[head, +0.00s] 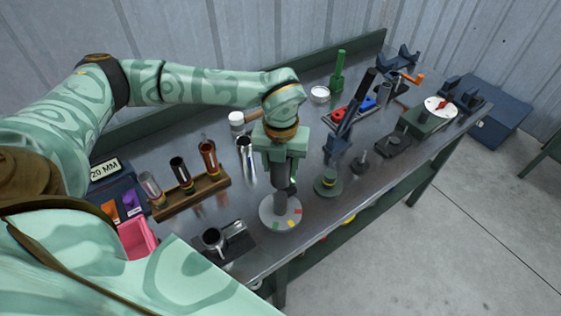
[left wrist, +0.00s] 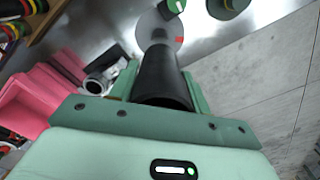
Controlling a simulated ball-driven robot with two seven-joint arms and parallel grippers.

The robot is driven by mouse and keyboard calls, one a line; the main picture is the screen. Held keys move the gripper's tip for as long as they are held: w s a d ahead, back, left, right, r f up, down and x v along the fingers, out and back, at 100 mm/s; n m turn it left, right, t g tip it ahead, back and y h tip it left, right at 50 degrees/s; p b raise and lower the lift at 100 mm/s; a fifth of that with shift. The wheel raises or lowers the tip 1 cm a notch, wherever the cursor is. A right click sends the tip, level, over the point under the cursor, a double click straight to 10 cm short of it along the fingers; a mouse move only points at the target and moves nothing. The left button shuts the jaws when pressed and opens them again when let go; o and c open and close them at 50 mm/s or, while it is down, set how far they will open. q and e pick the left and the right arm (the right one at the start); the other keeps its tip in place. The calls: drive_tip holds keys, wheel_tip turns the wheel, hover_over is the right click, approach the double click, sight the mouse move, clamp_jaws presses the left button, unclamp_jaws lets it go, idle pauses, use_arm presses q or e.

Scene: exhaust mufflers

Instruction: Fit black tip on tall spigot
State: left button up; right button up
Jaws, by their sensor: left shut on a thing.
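My left gripper (head: 281,160) points down over the round pale base (head: 268,221) and is shut on the black tip (left wrist: 160,78), a dark tube held about upright. In the left wrist view the tip's near open end lies between the fingers and its far end points at the pale base (left wrist: 180,28). In the head view a grey cylinder (head: 281,203), seemingly the tall spigot, stands on the base directly under the tip. I cannot tell whether the tip is around it or just above it. A shorter dark post with green (left wrist: 173,7) stands beside it. My right gripper is not in view.
A wooden rack (head: 200,197) with several tubes stands left, with a chrome tube (head: 245,158) nearer the gripper. A dark block with a metal cup (head: 213,240) is at the front left. A round green stand (head: 328,183) is close on the right. A pink bin (head: 136,237) is far left.

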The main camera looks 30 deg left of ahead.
use_arm(q)
drive_tip(key=b, duration=0.3)
hover_over(281, 196)
wheel_tip(281, 196, down, 5)
drive_tip(key=shift+a+f, duration=0.1)
drive_tip(key=shift+f+b, duration=0.3)
drive_tip(key=shift+f, duration=0.3)
drive_tip(key=shift+f, duration=0.15)
drive_tip(key=shift+f+b, duration=0.4)
drive_tip(key=shift+f, duration=0.25)
drive_tip(key=shift+f+b, duration=1.15)
drive_tip(key=shift+f, duration=1.1)
drive_tip(key=shift+f, duration=0.15)
drive_tip(key=o, duration=1)
